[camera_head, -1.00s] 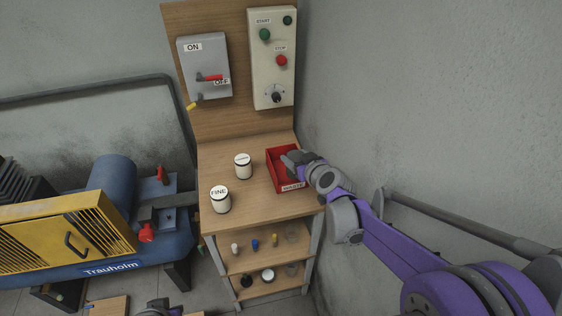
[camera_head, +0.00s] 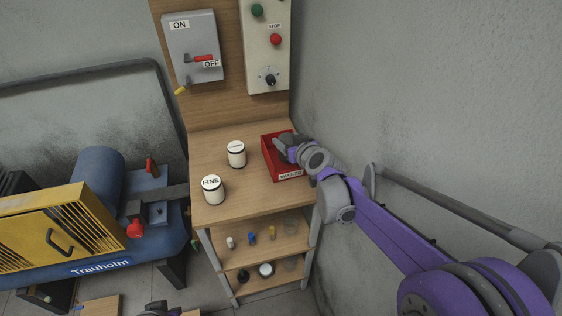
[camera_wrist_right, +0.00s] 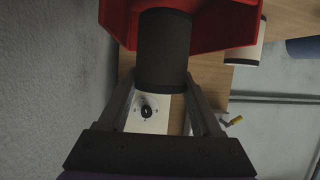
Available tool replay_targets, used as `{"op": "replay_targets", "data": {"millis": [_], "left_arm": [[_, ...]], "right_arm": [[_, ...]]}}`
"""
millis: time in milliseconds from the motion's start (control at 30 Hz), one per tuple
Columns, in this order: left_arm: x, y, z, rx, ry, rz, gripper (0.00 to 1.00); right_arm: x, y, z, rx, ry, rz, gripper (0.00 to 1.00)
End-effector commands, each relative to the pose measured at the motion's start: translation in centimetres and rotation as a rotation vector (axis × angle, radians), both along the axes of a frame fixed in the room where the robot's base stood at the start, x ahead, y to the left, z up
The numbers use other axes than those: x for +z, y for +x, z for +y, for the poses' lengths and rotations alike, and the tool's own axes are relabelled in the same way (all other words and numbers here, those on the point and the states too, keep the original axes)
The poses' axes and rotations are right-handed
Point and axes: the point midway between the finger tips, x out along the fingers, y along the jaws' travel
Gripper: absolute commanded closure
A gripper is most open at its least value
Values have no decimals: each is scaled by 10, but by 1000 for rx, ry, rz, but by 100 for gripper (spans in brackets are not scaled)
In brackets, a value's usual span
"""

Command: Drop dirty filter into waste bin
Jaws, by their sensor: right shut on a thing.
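The dirty filter, a dark cylinder (camera_wrist_right: 164,48), is between the fingers of my right gripper (camera_wrist_right: 163,82) in the right wrist view. My right gripper (camera_head: 281,146) is shut on it, over the red waste bin (camera_head: 288,176) on the bench. The bin also shows behind the filter in the wrist view (camera_wrist_right: 222,25). I cannot tell how far the filter is above the bin floor. In the head view the gripper hides the filter. A grey and purple part of mine shows at the bottom edge; the left gripper's jaws cannot be made out.
A white canister marked FINE (camera_head: 213,191) and another white canister (camera_head: 236,155) stand left of the bin on the wooden bench (camera_head: 240,203). A shelf (camera_head: 265,247) below holds several small parts. A wall is close on the right. A blue compressor (camera_head: 98,175) stands left.

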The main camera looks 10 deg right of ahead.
Motion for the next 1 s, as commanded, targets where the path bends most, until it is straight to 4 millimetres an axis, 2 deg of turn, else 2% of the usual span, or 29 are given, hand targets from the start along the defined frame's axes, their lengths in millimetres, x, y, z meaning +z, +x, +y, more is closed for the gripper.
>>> {"op": "replay_targets", "data": {"millis": [200,233,400,733,867,1000], "left_arm": [[1,0,0,0,0,0,100],[1,0,0,0,0,0,100],[1,0,0,0,0,0,100],[1,0,0,0,0,0,100],[3,0,0,0,0,-1,100],[6,1,0,0,0,-2,100]], "right_arm": [[1,0,0,0,0,0,91],[1,0,0,0,0,0,29],[1,0,0,0,0,0,0],[3,-5,-1,0,0,0,0],[10,-21,-4,0,0,0,0],[21,-47,-9,-2,0,-1,0]]}}
